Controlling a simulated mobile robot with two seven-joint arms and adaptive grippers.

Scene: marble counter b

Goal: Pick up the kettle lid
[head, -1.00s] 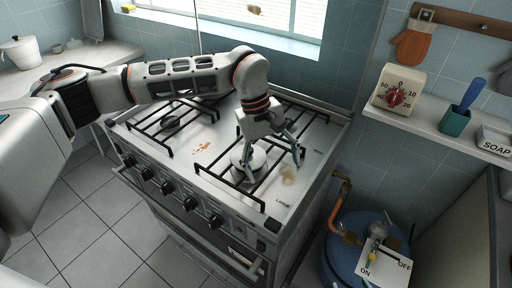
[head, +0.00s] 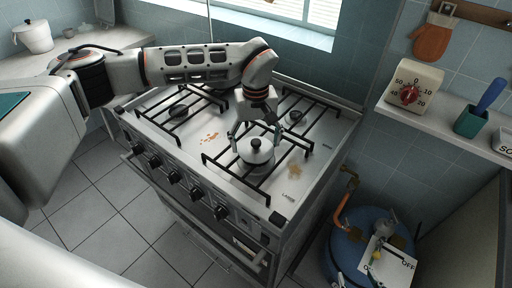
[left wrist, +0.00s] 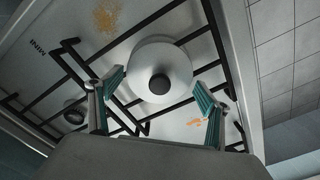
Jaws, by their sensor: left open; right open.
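The kettle lid (head: 257,153) is a shallow silver dome with a dark round knob. It rests on the front right grate of the stove (head: 212,138). It also shows in the left wrist view (left wrist: 160,68), with its knob facing the camera. My left gripper (head: 256,134) is open and empty, just behind and above the lid in the head view. In the left wrist view its two greenish fingertips (left wrist: 158,84) are spread to either side of the lid, and I see no grip on it. My right gripper is not in view.
Black grate bars (head: 285,168) surround the lid. A white pot (head: 33,36) stands on the left counter. A blue gas cylinder (head: 345,250) stands right of the stove. A shelf with a timer (head: 409,92) and a teal cup (head: 471,121) is on the right wall.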

